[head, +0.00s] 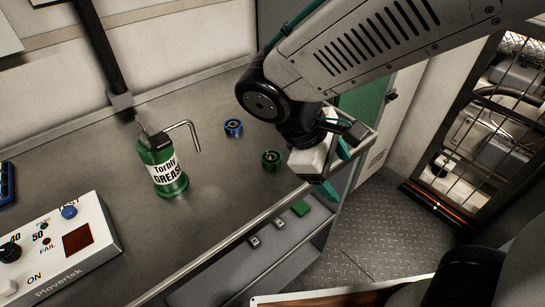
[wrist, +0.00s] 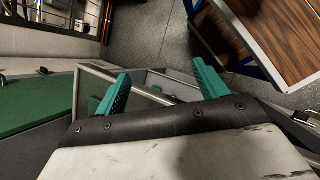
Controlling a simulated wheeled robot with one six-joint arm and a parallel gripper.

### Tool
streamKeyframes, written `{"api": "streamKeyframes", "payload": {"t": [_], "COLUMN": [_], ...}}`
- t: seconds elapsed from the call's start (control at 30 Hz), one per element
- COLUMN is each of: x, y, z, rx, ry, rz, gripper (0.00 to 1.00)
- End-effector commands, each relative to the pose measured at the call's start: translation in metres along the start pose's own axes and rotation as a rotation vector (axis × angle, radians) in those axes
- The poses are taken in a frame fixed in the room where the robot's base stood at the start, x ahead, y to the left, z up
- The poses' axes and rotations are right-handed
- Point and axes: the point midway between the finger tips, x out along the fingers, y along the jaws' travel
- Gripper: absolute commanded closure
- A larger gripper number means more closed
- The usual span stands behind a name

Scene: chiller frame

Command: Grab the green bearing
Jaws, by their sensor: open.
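The green bearing (head: 271,159) is a small ring with a dark centre. It lies on the grey metal bench top (head: 215,185) near the bench's front right part in the head view. My gripper (head: 336,168) is to the right of the bearing, at the bench's right end, with its teal fingers apart and pointing away from the bearing. In the wrist view my gripper (wrist: 161,86) is open with nothing between its fingers. The bearing does not show in the wrist view.
A blue bearing (head: 233,128) lies behind and left of the green one. A green grease bottle (head: 163,168) with a bent spout stands further left. A white control box (head: 65,245) is at the front left. A raised rim edges the bench.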

Motion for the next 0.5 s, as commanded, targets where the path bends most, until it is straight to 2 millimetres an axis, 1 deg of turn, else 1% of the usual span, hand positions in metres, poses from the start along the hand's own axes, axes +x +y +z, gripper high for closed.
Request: {"api": "streamKeyframes", "payload": {"t": [0.03,0.17,0.2,0.3,0.4,0.5], "x": [0.000,-0.004,-0.006,-0.014,-0.023,-0.034], "y": [-0.005,-0.011,-0.013,-0.018,-0.021,-0.020], "z": [-0.022,-0.073,-0.089,-0.126,-0.156,-0.179], "rx": [-0.119,-0.405,-0.489,-0.672,-0.815,-0.926], "ry": [-0.047,-0.155,-0.186,-0.259,-0.318,-0.373], "rz": [0.078,0.294,0.362,0.519,0.650,0.758], "gripper": [0.28,0.28,0.28,0.28,0.28,0.28]}}
